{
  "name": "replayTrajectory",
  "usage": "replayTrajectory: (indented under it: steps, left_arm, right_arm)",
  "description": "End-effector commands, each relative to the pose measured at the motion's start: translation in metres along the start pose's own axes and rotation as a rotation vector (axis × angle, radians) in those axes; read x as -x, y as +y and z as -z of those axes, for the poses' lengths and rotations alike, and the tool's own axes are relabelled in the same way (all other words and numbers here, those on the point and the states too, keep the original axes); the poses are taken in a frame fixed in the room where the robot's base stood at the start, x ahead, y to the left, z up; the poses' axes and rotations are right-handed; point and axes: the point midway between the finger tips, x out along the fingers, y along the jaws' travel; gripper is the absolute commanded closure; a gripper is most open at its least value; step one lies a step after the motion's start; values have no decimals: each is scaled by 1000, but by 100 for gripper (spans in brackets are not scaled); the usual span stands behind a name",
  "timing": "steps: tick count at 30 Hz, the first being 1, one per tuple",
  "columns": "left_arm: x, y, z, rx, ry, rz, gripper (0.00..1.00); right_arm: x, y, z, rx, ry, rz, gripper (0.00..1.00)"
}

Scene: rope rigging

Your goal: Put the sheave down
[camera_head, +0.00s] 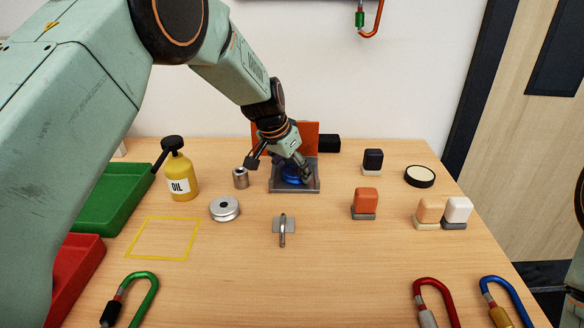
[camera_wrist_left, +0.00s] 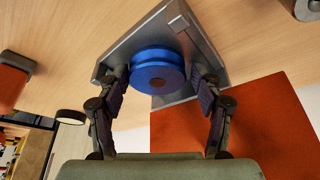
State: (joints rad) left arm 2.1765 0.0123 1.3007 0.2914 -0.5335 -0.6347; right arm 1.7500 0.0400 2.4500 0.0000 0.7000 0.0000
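The blue sheave (camera_head: 291,175) is a grooved wheel at the grey metal fixture (camera_head: 280,189) at the back middle of the table. In the left wrist view the sheave (camera_wrist_left: 158,70) lies on the fixture's plate (camera_wrist_left: 118,58), its round face and dark centre showing. My left gripper (camera_wrist_left: 160,92) is over it, one finger on each side, with a visible gap between each finger and the sheave. In the head view the left gripper (camera_head: 283,172) hides part of the sheave and fixture. My right gripper is not in view.
An orange panel (camera_head: 304,135) stands behind the fixture. A metal pin piece (camera_head: 282,227) lies in front. A yellow-outlined square (camera_head: 137,257) is empty.

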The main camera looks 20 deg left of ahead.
Motion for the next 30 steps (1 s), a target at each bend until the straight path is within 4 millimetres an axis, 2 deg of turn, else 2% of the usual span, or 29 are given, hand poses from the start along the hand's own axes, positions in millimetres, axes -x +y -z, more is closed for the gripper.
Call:
replayTrajectory:
  steps: [4, 13, 16, 20, 30]
  left_arm:
    - [0, 0, 0, 0, 0, 0, 19]
    - [1, 0, 1, 0, 1, 0, 19]
    - [8, 0, 3, 0, 2, 1, 19]
    - [29, 0, 4, 1, 3, 1, 19]
    - [98, 0, 3, 0, 3, 0, 19]
  right_arm:
    - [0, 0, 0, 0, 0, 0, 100]
    - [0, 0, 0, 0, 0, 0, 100]
    - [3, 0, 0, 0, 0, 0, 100]
    - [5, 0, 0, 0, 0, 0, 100]
    - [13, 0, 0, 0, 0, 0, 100]
